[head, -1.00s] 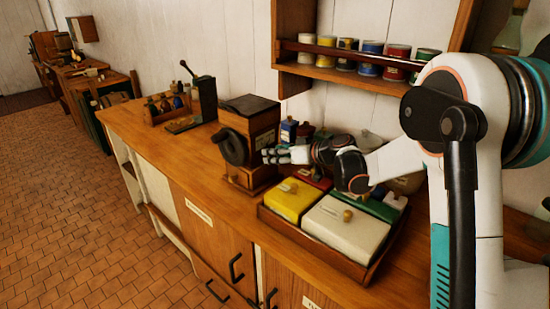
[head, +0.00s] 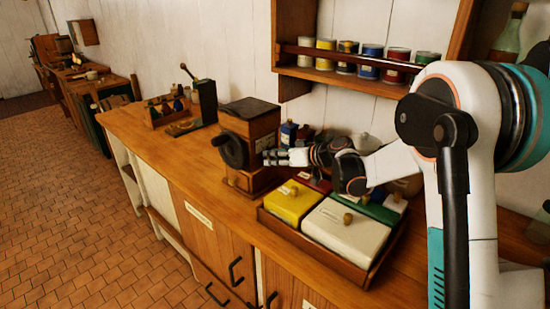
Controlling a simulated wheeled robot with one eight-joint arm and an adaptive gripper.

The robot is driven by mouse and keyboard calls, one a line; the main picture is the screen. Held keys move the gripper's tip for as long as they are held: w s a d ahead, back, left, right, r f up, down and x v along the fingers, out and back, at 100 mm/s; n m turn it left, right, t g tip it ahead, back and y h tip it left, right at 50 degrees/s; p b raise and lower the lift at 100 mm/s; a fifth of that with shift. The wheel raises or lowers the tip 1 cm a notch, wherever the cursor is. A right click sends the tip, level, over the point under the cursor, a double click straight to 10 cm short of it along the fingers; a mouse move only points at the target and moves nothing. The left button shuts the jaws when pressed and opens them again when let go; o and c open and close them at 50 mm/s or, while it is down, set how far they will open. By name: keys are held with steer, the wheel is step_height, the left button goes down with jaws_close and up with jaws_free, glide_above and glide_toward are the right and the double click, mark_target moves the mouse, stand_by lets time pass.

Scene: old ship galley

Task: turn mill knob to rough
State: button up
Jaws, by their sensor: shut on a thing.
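The mill (head: 249,117) is a wooden box with a black top, standing on the counter. A round black disc (head: 232,151) sits on its front-left face. My gripper (head: 267,157) is at the mill's right side, its fingertips against or very near that face. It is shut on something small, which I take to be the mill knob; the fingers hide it. The knob's markings and its setting cannot be read from here.
A wooden tray (head: 310,249) with yellow, white and green lidded boxes lies below my wrist. Small bottles (head: 288,132) stand behind the gripper. A shelf (head: 342,77) with tins hangs above.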

steer(key=shift+w+d+m+g+y, duration=0.1)
steer(key=shift+m+g+y, duration=0.7)
steer(key=shift+m, duration=1)
steer(key=o, duration=1)
steer(key=shift+o, duration=0.2)
steer(key=v, duration=1.2)
steer(key=shift+d+f, duration=0.15)
steer(key=shift+f, duration=0.2)
